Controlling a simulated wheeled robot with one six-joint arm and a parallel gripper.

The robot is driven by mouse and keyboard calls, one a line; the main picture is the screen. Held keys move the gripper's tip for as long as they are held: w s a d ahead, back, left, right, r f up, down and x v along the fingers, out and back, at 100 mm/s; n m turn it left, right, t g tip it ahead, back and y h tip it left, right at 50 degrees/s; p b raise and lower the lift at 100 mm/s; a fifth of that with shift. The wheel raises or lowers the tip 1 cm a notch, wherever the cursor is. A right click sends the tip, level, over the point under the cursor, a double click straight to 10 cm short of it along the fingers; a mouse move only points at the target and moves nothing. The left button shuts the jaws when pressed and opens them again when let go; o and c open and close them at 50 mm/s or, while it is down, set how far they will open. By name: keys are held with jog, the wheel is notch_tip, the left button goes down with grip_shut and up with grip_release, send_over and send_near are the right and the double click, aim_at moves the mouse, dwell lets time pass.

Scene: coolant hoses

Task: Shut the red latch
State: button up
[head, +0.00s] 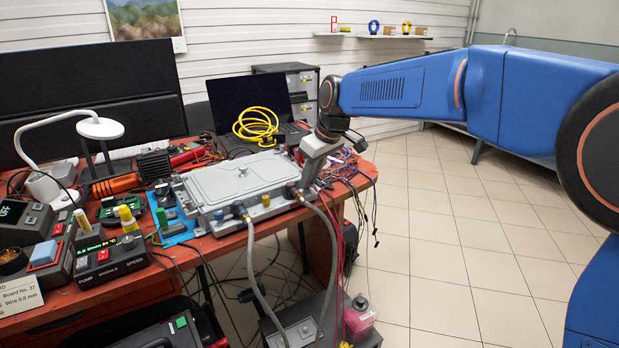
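A grey metal housing (236,179) lies flat on the red-brown workbench. A second grey hose (327,221) leaves the housing's front right corner. A small dark reddish part (292,190) shows at that corner, where this hose meets the housing; it is too small to make out the red latch or its position. My gripper (305,184) points down at this corner, right by the hose end, and partly covers it. Its fingers are too small to read.
A laptop (250,103) with a coiled yellow cable (256,126) stands behind the housing. Loose wires (345,168) lie to the right. A pump control box (108,256) and a lamp (100,128) are at left. A pink bottle (358,318) stands below. The tiled floor at right is clear.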

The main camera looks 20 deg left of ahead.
jog(key=shift+m, duration=0.3)
grip_shut()
jog(key=m, duration=0.1)
jog(key=m+t, duration=0.1)
jog(key=shift+s+a+m+h, duration=0.1)
jog(key=shift+s+m+h, duration=0.1)
jog(key=shift+m+h, duration=0.15)
jog(key=shift+s+a+m+t+h, duration=0.1)
jog(key=shift+m+t+h, duration=0.2)
jog(key=shift+m, duration=0.75)
jog(key=shift+a+m+t+h, duration=0.1)
jog(key=shift+m+t+h, duration=0.2)
jog(key=shift+m, duration=0.7)
jog(key=o, duration=0.5)
grip_release()
jog(key=v, duration=1.7)
jog(key=shift+s+r, duration=0.1)
jog(key=shift+r, duration=0.1)
jog(key=shift+o, duration=0.5)
